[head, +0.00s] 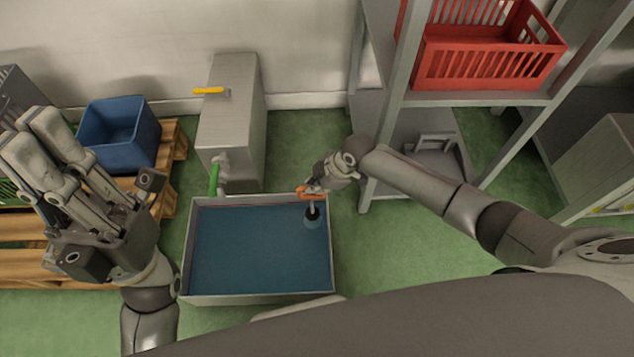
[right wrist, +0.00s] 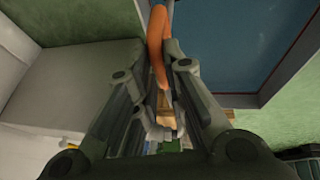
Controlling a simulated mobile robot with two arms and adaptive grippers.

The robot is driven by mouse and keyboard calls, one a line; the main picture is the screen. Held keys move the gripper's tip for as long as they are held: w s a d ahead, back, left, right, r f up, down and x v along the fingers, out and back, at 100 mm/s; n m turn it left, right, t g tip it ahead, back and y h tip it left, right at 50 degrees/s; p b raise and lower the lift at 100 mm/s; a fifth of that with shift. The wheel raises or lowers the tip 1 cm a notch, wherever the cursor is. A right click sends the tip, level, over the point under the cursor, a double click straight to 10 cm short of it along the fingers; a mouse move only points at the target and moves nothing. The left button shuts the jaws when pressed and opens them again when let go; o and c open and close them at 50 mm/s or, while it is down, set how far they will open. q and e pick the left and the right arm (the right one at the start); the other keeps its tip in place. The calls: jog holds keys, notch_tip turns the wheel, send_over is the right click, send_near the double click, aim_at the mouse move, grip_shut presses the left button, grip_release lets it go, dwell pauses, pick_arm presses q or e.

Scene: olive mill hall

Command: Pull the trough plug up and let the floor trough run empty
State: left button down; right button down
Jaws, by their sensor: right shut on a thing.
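The floor trough (head: 187,250) is a grey rectangular basin holding blue water. The trough plug has an orange loop handle (head: 305,194) above the rim at the far right corner, with a stem and dark part below it over a paler round patch in the water. I cannot tell whether the plug is seated. My right gripper (head: 318,186) is shut on the orange handle, which also shows between its fingers in the right wrist view (right wrist: 157,35). My left gripper (head: 35,135) is raised at the left, away from the trough; its finger gap is unclear.
A grey metal cabinet (head: 230,115) with a yellow lever (head: 208,91) and a green-handled tap (head: 214,178) stands behind the trough. A blue crate (head: 120,140) sits on a wooden pallet at left. A shelf rack (head: 480,99) with a red crate (head: 480,65) stands at right.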

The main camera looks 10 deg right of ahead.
jog(key=shift+w+r, duration=0.1)
jog(key=shift+r, duration=0.1)
jog(key=c, duration=1.9)
grip_release()
jog(key=o, duration=0.4)
jog(key=shift+r, duration=0.1)
jog(key=v, duration=1.2)
